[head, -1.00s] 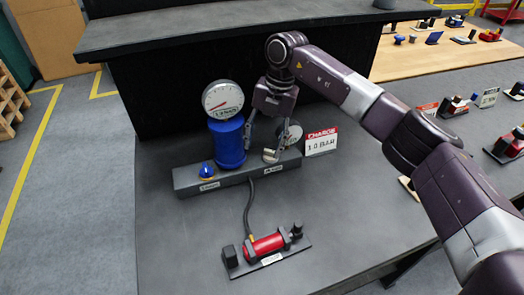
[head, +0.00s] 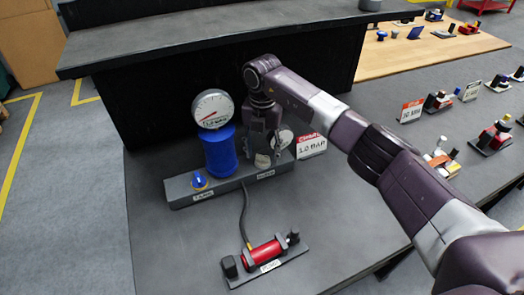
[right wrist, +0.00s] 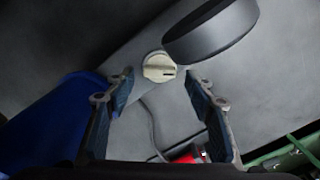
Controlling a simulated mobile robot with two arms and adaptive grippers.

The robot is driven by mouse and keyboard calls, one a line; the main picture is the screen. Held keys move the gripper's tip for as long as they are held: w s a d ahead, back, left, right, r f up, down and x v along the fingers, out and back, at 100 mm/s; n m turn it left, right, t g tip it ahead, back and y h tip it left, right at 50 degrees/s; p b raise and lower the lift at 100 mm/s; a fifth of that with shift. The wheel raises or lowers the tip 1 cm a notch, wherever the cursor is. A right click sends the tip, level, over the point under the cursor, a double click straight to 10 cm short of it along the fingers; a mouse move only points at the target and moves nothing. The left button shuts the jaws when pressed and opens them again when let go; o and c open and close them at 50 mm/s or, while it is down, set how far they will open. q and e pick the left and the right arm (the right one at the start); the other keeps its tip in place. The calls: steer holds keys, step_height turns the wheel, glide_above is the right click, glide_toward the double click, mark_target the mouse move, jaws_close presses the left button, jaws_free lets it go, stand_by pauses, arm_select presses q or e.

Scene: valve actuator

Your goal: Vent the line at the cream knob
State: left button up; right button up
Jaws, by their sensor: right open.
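The cream knob (head: 262,160) sits on the right part of the grey manifold block (head: 232,183). In the right wrist view the cream knob (right wrist: 158,67) is round with a dark slot mark, and lies between and just beyond the fingertips. My right gripper (head: 262,149) is above the knob, pointing down, and partly hides the block's right end. In the right wrist view its fingers (right wrist: 161,82) are open, one on each side, with nothing between the pads. Contact with the knob cannot be told. My left gripper is out of view.
A blue cylinder (head: 220,153) with a gauge (head: 212,108) stands left of my gripper. A second gauge (head: 283,141) is close on the right, beside a charge sign (head: 312,145). A blue knob (head: 199,181) is at the block's left. A red pump (head: 263,251) lies in front.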

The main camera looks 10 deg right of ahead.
steer(key=shift+f, duration=0.6)
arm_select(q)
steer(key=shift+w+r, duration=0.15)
arm_select(e)
steer(key=shift+c, duration=0.2)
steer(key=c, duration=1.1)
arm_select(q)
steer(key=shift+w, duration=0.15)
